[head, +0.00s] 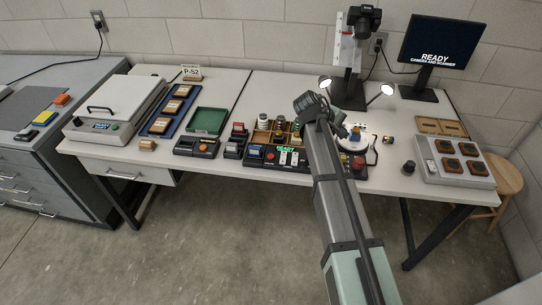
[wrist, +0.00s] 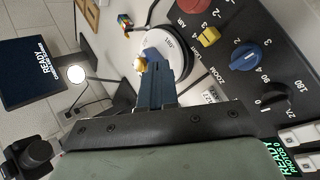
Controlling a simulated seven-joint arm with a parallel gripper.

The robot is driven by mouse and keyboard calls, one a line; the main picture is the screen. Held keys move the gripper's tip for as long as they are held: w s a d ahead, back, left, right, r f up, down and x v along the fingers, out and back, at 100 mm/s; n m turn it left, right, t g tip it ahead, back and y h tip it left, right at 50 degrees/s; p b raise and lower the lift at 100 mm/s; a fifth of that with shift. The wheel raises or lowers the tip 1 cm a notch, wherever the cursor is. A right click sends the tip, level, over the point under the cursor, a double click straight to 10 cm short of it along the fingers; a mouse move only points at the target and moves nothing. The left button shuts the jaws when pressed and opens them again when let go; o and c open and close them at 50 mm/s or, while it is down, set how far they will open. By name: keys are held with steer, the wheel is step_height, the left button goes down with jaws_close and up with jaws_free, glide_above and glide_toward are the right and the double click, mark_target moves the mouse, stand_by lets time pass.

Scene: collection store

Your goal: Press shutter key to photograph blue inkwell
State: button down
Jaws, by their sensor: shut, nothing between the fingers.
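My gripper (head: 338,130) is over the right part of the desk by the copy stand. In the wrist view its fingers (wrist: 151,62) are together and empty, in front of the white round turntable (wrist: 180,40). The turntable also shows in the head view (head: 352,146). A small blue object (head: 356,133) on it may be the inkwell; my arm partly covers it. A small yellowish and white piece (wrist: 139,65) shows beside my fingertips. The black control panel (wrist: 225,75) has red, yellow, blue and black knobs, white keys (wrist: 291,138) and a green display reading READY, PHOTOS 0. The key labels are unreadable.
The camera (head: 362,20) stands on its column behind the turntable, with two lit lamps. A monitor (head: 440,42) reads READY. A small multicoloured object (wrist: 125,22) lies beside the turntable. A grey case with brown tiles (head: 477,172) is at right. The desk's front edge is below.

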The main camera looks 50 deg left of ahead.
mark_target(268, 157)
steer(key=s+a+r+n, duration=0.1)
steer(key=s+a+n, duration=0.2)
steer(key=s+a, duration=0.3)
steer(key=s+a+r+n+y, duration=0.1)
steer(key=s+a, duration=0.6)
steer(key=s, duration=0.7)
steer(key=r+n, duration=0.1)
steer(key=n, duration=0.1)
steer(key=shift+s+n+t, duration=0.3)
steer(key=shift+s+n, duration=0.05)
steer(key=shift+n, duration=0.05)
steer(key=shift+f, duration=4.3)
steer(key=shift+f, duration=0.9)
steer(key=shift+r, duration=0.9)
steer(key=shift+r, duration=2.5)
